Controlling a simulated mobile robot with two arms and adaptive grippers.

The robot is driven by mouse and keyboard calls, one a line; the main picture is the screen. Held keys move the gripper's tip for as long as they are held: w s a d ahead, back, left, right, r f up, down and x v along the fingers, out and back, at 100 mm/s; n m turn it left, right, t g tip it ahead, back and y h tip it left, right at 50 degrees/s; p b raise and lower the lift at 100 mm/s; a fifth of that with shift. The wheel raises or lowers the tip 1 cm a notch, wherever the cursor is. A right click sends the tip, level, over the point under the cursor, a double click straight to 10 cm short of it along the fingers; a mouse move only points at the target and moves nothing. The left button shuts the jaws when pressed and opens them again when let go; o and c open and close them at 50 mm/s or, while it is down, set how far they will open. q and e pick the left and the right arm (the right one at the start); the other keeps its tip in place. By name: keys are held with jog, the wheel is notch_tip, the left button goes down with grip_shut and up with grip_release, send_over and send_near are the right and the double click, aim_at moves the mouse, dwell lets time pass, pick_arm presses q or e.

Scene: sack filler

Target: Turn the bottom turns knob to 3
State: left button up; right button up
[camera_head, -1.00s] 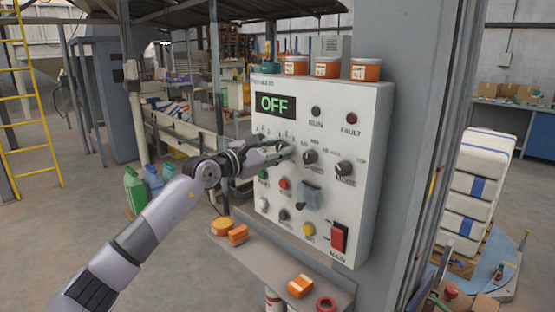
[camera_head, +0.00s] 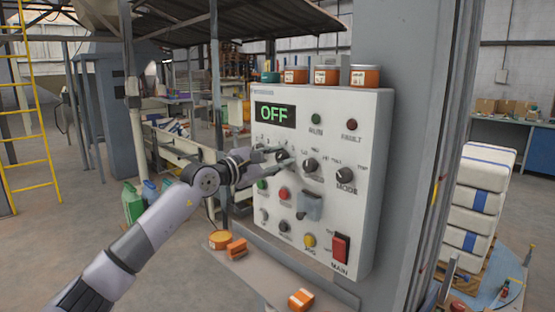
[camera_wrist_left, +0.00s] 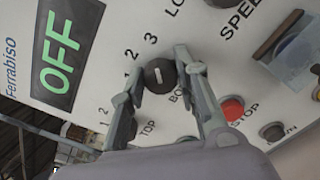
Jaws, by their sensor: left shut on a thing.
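The bottom turns knob (camera_wrist_left: 159,76) is a small round black knob with a white mark, on the pale control panel (camera_head: 352,110). Digits 1, 2 and 3 are printed around it in the left wrist view, with a partly hidden "BO" label. My left gripper (camera_wrist_left: 161,64) is shut on this knob, one finger on each side. It also shows in the head view (camera_head: 278,157), at the panel's left. The mark looks short; I cannot tell for certain which digit it points to. The top turns knob is largely hidden behind a finger. My right gripper is out of view.
The display (camera_head: 274,114) reads OFF. The speed knob (camera_head: 310,165), mode knob (camera_head: 344,174), red stop button (camera_head: 283,193) and red main switch (camera_head: 340,247) are close by. A clear-covered switch (camera_head: 309,206) sticks out below. A shelf (camera_head: 262,280) holds orange items.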

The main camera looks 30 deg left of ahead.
pick_arm(q)
jog(key=o, duration=1.2)
jog(key=shift+c, duration=0.2)
jog(key=shift+s, duration=0.1)
jog(key=v, duration=1.2)
